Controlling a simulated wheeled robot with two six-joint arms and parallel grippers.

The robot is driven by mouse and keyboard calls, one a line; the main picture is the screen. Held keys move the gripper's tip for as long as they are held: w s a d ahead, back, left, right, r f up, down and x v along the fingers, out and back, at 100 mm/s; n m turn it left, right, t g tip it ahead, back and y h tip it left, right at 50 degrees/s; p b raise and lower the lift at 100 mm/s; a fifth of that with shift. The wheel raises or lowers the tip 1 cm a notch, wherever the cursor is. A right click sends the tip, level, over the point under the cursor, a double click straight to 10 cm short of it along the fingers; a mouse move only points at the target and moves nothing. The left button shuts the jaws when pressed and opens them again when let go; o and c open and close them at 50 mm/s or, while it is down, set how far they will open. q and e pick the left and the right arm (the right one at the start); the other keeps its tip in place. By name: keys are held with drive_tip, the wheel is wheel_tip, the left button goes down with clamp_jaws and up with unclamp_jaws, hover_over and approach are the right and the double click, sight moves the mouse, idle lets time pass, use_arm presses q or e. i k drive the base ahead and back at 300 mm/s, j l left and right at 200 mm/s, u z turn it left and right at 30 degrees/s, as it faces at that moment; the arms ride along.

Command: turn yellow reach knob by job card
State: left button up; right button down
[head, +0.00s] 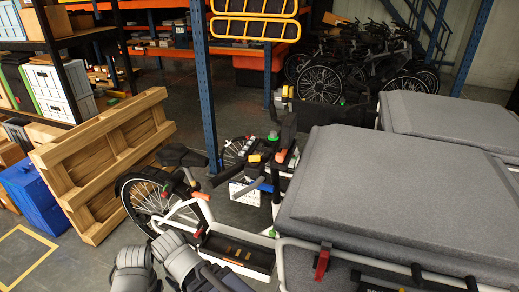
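A small yellow piece (254,158) shows among the dark parts at the middle of the scene, by the bike handlebars. It may be the reach knob, but it is too small to tell. A white panel with dark marks (245,192) is just below it. It may be the job card, and its print is unreadable. An orange piece (281,154) and a green piece (273,135) are close by. Two grey jointed parts, likely my own arms, show at the bottom left. No gripper fingers can be made out.
A white-framed cargo bike (235,247) stands ahead, with a large grey covered box (400,195) at right. A wooden pallet (103,165) leans at left beside blue bins (37,197). A blue post (204,85) rises behind. Floor is free at lower left.

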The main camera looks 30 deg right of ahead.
sight(254, 161)
drive_tip(key=z, duration=2.15)
drive_tip(key=k+l, duration=0.65)
